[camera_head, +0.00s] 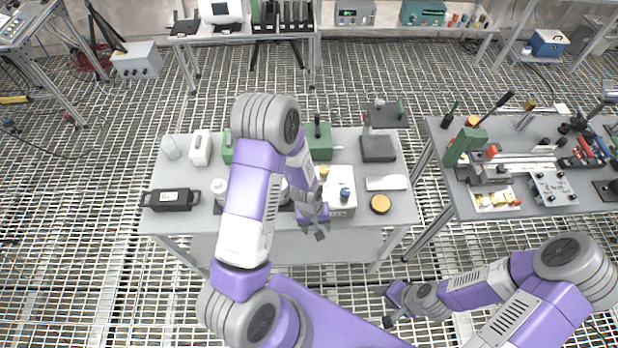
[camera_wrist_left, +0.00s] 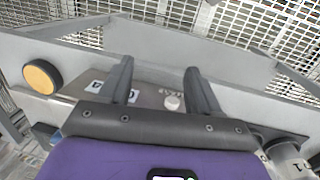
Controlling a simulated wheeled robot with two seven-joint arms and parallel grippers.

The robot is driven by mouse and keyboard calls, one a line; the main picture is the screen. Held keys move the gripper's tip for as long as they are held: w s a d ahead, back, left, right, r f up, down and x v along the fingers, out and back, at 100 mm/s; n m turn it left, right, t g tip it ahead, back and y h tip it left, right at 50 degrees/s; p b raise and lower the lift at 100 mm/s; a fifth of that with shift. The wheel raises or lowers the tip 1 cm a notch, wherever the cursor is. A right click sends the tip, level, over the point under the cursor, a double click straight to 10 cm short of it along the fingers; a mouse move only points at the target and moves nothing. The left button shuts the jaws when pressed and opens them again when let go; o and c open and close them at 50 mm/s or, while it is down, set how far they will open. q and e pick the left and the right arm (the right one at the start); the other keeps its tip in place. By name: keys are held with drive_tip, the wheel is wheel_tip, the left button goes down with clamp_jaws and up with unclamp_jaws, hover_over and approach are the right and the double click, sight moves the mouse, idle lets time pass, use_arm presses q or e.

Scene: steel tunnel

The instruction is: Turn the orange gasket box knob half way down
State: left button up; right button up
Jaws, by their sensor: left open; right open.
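A round orange disc with a dark rim (camera_head: 380,204) rests near the front right of the middle table; it also shows at the left of the left wrist view (camera_wrist_left: 42,75). Beside it stands a light box (camera_head: 342,211) with a blue knob (camera_head: 345,193) and a yellow-topped part (camera_head: 323,170). I cannot tell which is the gasket box knob. My left gripper (camera_head: 313,232) is open at the box's front left. My right gripper (camera_head: 388,306) is open, low, in front of the table.
The grey table (camera_head: 180,222) also holds a black case (camera_head: 170,200), a white bottle (camera_head: 200,148) and a dark stand (camera_head: 378,148). My left arm hides its middle. A crowded tool table (camera_head: 565,202) stands at the right. The grated floor between the tables is clear.

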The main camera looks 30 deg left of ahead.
use_arm(q)
drive_tip(key=w+a+r+n+p, duration=0.1)
drive_tip(key=w+a+r, duration=0.1)
drive_tip(key=r, duration=0.2)
drive_tip(key=w+a+r+n+y+p, duration=0.1)
drive_tip(key=w+a+r, duration=0.1)
drive_tip(key=r, duration=0.2)
drive_tip(key=w+a+r+n, duration=0.2)
drive_tip(key=a+r, duration=0.1)
drive_tip(key=r, duration=0.1)
drive_tip(key=shift+w+r+y+p, duration=0.3)
drive_tip(key=shift+w+y+p, duration=0.1)
drive_tip(key=shift+a, duration=0.2)
wheel_tip(320, 180, down, 7)
drive_tip(key=shift+f, duration=0.1)
drive_tip(key=shift+w, duration=0.1)
use_arm(e)
wheel_tip(320, 180, up, 4)
drive_tip(key=shift+r, duration=0.25)
use_arm(q)
drive_tip(key=c, duration=1)
drive_tip(key=shift+c, duration=0.2)
use_arm(e)
drive_tip(key=shift+f, duration=0.15)
